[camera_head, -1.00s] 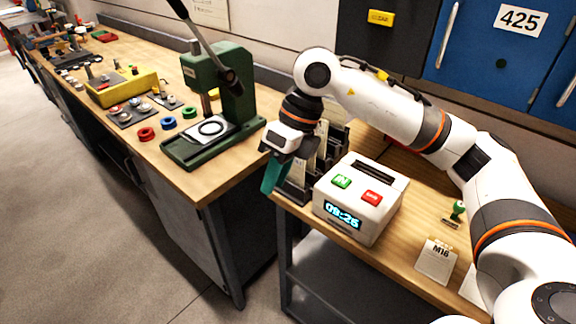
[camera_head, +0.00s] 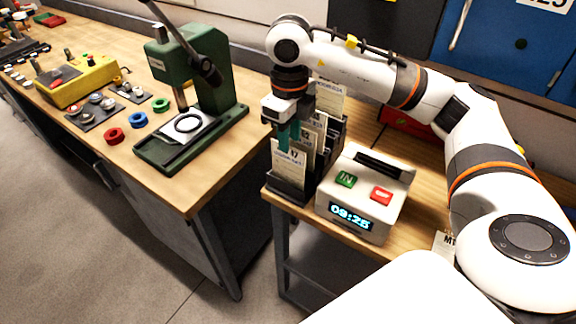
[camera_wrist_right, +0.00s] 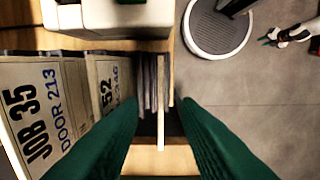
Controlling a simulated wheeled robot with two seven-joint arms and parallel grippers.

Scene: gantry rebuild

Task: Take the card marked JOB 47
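The front card (camera_head: 288,160), pale with "47" on it, stands upright in the dark card rack (camera_head: 290,193); part of its print is too small to read. My right gripper (camera_head: 289,136) is at its top edge, fingers pointing down. In the right wrist view, the green fingers (camera_wrist_right: 160,112) are apart, with a thin pale card edge (camera_wrist_right: 161,125) between them and gaps at its sides. To its left are cards reading JOB 35 (camera_wrist_right: 38,120) and 52 (camera_wrist_right: 106,85). My left gripper shows small in the wrist view (camera_wrist_right: 268,38), its fingers seemingly apart.
A white time clock (camera_head: 352,200) with green and red buttons stands right of the rack, close to it. A green press (camera_head: 205,95) stands on the bench to the left. A gap separates the two benches. An M16 tag (camera_head: 446,241) is partly hidden by my arm.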

